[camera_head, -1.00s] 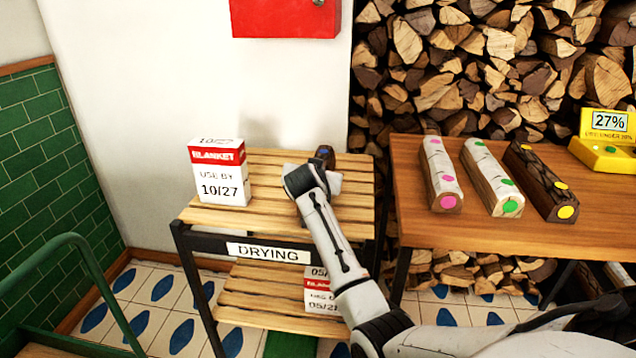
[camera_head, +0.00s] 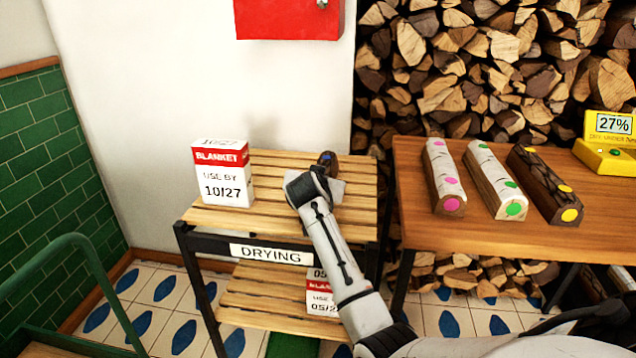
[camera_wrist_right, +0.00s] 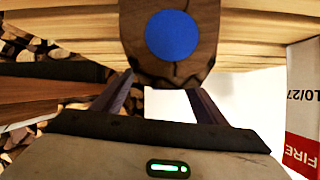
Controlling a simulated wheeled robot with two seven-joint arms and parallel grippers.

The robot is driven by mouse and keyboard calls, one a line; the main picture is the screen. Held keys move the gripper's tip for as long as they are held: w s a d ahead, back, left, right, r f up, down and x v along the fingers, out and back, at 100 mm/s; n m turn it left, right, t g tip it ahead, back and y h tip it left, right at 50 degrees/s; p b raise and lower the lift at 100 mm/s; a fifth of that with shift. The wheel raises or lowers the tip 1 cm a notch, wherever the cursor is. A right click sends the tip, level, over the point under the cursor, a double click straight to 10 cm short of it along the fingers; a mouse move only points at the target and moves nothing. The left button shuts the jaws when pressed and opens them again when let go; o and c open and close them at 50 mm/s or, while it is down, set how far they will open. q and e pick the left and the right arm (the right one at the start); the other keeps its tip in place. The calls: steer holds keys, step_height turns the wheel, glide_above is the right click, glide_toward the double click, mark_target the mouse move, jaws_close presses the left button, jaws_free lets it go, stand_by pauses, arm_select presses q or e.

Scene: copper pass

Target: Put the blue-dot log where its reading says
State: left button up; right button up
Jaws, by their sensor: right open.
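The blue-dot log (camera_head: 327,158) lies on the top shelf of the rack labelled DRYING (camera_head: 215,216), mostly hidden behind my right gripper (camera_head: 318,180). In the right wrist view the log's dark end with its large blue dot (camera_wrist_right: 172,35) is close ahead. My right gripper (camera_wrist_right: 160,85) is open there, its fingers apart, with the log's lower edge at the fingertips. I cannot tell whether they touch. The yellow meter (camera_head: 606,155) on the right table reads 27%; its smaller text is hard to read. My left gripper is not in view.
A fire BLANKET box (camera_head: 224,190) marked 10/27 stands left on the top shelf; another box (camera_head: 321,300) is on the lower shelf. Pink-dot (camera_head: 444,178), green-dot (camera_head: 494,180) and yellow-dot (camera_head: 545,185) logs lie on the wooden table (camera_head: 440,235). Stacked firewood is behind.

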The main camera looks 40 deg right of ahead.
steer(key=p+v, duration=0.1)
steer(key=v, duration=0.8)
steer(key=shift+s+a+r+p, duration=0.15)
steer(key=shift+a+r+p, duration=0.05)
steer(key=shift+p, duration=0.15)
steer(key=shift+s+a+r, duration=0.15)
steer(key=shift+s+a, duration=0.15)
